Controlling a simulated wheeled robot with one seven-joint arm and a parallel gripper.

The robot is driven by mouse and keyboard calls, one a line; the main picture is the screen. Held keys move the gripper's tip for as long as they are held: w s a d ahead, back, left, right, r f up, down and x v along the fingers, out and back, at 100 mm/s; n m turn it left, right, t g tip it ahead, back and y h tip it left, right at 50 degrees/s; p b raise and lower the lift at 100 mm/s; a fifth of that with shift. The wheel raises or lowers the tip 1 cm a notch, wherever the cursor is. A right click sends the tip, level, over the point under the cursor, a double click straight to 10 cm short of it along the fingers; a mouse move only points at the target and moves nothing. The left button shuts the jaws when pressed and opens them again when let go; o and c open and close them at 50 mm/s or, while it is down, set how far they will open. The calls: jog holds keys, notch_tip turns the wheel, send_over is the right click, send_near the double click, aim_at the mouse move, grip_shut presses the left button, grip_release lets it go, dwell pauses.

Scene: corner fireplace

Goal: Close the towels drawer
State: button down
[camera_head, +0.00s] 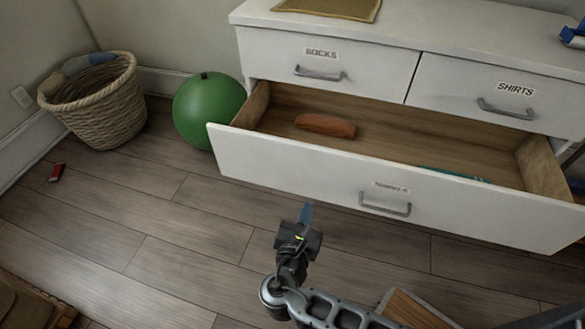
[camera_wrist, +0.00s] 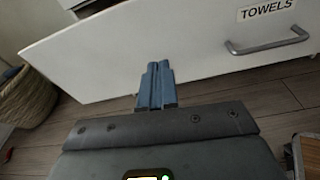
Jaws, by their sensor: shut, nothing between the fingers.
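The towels drawer (camera_head: 330,186) is the wide bottom drawer of a white dresser, and it stands open, pulled well out. Its label is faint in the head view but reads TOWELS in the wrist view, above a grey bar handle (camera_wrist: 267,45). Inside lie a reddish-brown object (camera_head: 325,125) and a teal item (camera_head: 455,175). My gripper (camera_head: 306,212) is shut and empty, in front of the drawer, left of the handle. In the wrist view its blue fingertips (camera_wrist: 156,72) are together before the drawer front (camera_wrist: 110,55); I cannot tell whether they touch it.
The socks drawer (camera_head: 280,62) and shirts drawer (camera_head: 450,98) above are shut. A green ball (camera_head: 208,108) sits by the open drawer's left end, beside a wicker basket (camera_head: 98,112). A small red object (camera_head: 57,173) lies on the floor. A wooden item (camera_head: 415,311) is near my arm.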

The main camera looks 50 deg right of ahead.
aim_at(311, 152)
jog(key=w+a+r+n+h, duration=0.1)
jog(key=w+a+r+h, duration=0.1)
jog(key=w+r, duration=0.1)
jog(key=b+x, duration=0.2)
jog(key=x, duration=1.2)
jog(key=shift+r, duration=0.1)
jog(key=shift+w+d, duration=0.1)
jog(key=shift+d, duration=0.2)
jog(key=b+x, duration=0.9)
jog(key=x, duration=1.7)
jog(key=shift+w+d+r, duration=0.15)
jog(key=shift+w+d, duration=0.05)
jog(key=shift+w, duration=0.15)
jog(key=shift+d+r, duration=0.1)
jog(key=shift+s, duration=0.1)
